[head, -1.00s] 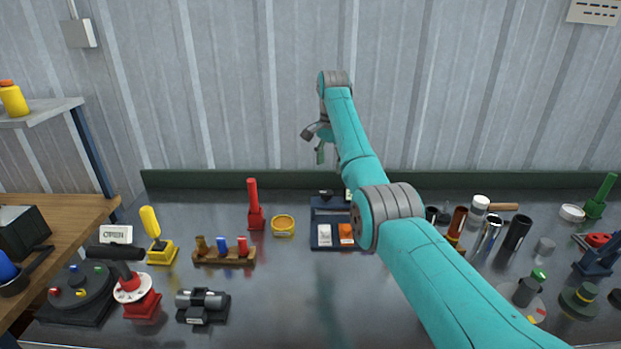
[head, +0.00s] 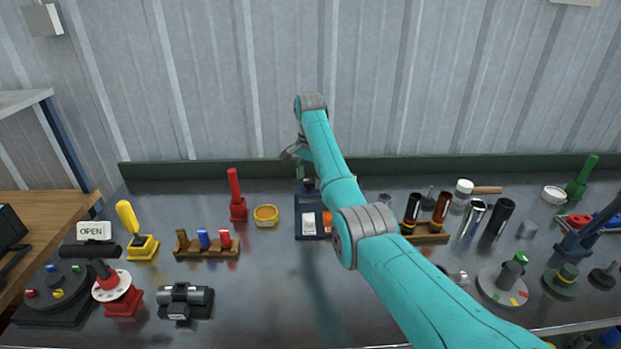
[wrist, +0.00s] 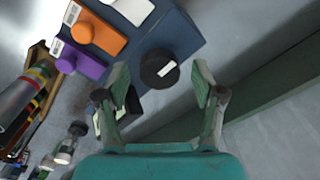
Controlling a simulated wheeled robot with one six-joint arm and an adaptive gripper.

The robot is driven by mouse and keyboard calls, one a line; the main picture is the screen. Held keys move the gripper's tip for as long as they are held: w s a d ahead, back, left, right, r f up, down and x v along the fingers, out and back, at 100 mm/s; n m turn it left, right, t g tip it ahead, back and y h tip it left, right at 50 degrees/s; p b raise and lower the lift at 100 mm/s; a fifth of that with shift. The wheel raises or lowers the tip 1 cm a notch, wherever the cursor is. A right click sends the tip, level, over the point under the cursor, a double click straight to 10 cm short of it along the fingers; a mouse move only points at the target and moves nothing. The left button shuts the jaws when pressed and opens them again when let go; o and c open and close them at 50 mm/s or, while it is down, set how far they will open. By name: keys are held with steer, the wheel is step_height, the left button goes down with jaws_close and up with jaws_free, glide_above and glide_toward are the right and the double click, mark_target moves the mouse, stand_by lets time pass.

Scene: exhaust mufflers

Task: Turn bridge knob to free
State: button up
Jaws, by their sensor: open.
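A dark round knob (wrist: 151,74) with a white mark on its top sits on the blue box (wrist: 190,38) in the wrist view. No label naming it as the bridge knob is readable. My gripper (wrist: 161,82) is open, its two fingers on either side of the knob in the picture and apart from it. In the head view, the blue box (head: 300,204) stands at the back of the bench, and my gripper (head: 298,160) hangs over its far side. My arm hides part of the box, and the knob cannot be made out there.
A rack with dark and amber tubes (head: 425,235) is to the right. A green ledge (head: 410,166) runs behind.

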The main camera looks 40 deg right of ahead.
steer(key=shift+f, duration=0.15)
steer(key=c, duration=1.1)
steer(key=shift+c, duration=0.2)
steer(key=shift+n, duration=0.3)
steer(key=n, duration=1.3)
steer(key=shift+n, duration=2.1)
